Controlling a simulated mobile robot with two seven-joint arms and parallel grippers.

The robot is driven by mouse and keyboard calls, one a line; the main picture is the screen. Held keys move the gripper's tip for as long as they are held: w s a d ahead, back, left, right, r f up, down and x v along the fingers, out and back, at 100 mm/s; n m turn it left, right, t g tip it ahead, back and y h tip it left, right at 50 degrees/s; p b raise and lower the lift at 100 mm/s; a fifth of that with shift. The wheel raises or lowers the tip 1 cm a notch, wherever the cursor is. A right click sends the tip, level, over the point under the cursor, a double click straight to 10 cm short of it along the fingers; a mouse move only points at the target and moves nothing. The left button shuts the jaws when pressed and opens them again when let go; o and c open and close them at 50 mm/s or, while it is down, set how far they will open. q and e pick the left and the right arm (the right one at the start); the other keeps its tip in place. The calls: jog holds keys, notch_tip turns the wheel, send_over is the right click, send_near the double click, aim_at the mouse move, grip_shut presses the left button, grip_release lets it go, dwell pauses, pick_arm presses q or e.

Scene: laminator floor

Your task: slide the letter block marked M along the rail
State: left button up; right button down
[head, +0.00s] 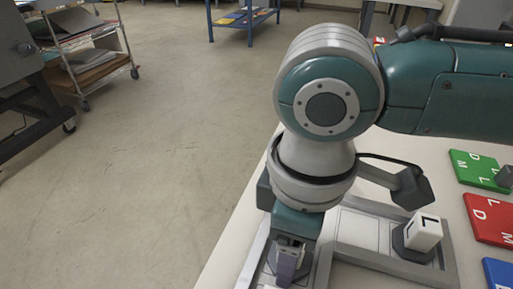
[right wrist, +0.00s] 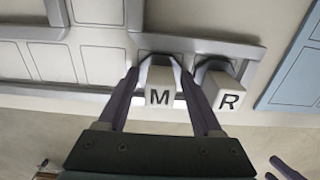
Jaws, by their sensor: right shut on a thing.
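The white block marked M (right wrist: 160,97) stands in the rail (right wrist: 195,46) in the right wrist view. My right gripper (right wrist: 158,76) has one finger on each side of it and is shut on it. The white block marked R (right wrist: 229,99) stands close beside it, just outside the right-hand finger. In the head view my right gripper (head: 288,262) points down over the near left part of the rail frame (head: 376,260), and its own arm hides much of that spot. A white block marked L (head: 424,231) stands in the frame further right.
Green (head: 479,170), red (head: 491,217) and blue (head: 499,273) lettered plates lie on the table at the right. The table's left edge (head: 222,250) is close to the frame, with open floor beyond. A wheeled shelf cart (head: 92,60) stands far left.

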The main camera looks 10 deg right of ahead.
grip_release()
notch_tip(320, 180, up, 9)
jog(key=shift+w+f+p, duration=0.1)
jog(key=shift+p, duration=1.15)
jog(key=shift+r, duration=0.55)
